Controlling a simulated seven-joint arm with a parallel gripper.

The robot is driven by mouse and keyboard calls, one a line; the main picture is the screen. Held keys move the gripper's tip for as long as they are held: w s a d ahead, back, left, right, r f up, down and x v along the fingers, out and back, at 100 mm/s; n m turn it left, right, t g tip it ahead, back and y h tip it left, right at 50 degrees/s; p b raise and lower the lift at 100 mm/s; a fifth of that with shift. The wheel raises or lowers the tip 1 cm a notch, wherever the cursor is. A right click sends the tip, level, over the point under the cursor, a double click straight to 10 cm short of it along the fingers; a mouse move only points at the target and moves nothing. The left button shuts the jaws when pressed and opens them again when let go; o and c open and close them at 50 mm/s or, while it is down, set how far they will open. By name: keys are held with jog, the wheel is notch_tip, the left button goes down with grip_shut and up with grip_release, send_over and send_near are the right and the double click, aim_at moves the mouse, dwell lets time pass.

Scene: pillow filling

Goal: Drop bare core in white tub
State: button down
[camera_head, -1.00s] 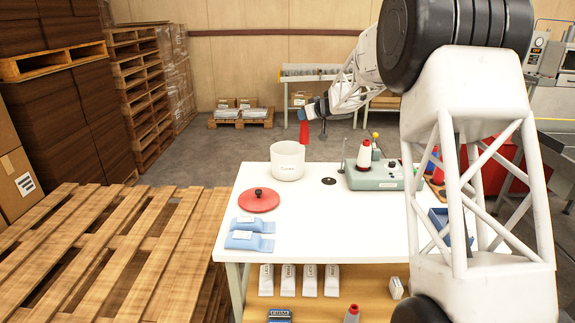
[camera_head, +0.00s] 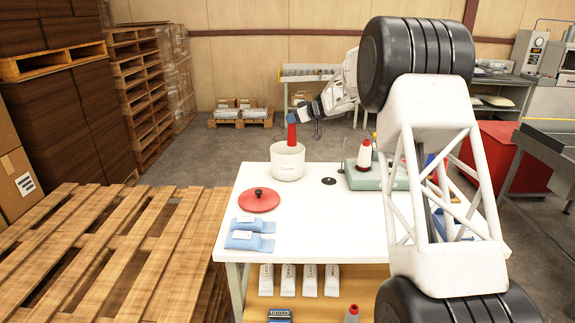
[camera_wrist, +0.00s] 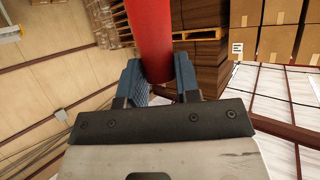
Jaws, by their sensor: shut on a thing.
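The bare core is a plain red tube (camera_head: 291,133), upright in the head view. My gripper (camera_head: 292,117) is shut on its upper end. In the wrist view the red core (camera_wrist: 148,35) sits between the two blue fingers of my gripper (camera_wrist: 160,78). The white tub (camera_head: 287,163) stands at the back edge of the white table, its mouth open upward. The core's lower end is over or just at the tub's mouth; the exact gap is hard to tell. A red lid with a black knob (camera_head: 259,200) lies on the table in front of the tub.
A green machine (camera_head: 378,176) with a red-and-white cone (camera_head: 364,155) stands right of the tub. Blue packets (camera_head: 250,241) lie at the table's front left. My arm hides part of the table's right side. The middle of the white table (camera_head: 320,220) is clear.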

aim_at(295, 131)
jog(key=shift+f, duration=0.1)
jog(key=shift+f, duration=2.9)
jog(key=c, duration=0.8)
grip_release()
jog(key=shift+o, duration=0.2)
jog(key=v, duration=0.7)
jog(key=shift+s+d+r, duration=0.15)
jog(key=shift+s+d, duration=0.05)
jog(key=shift+d, duration=0.1)
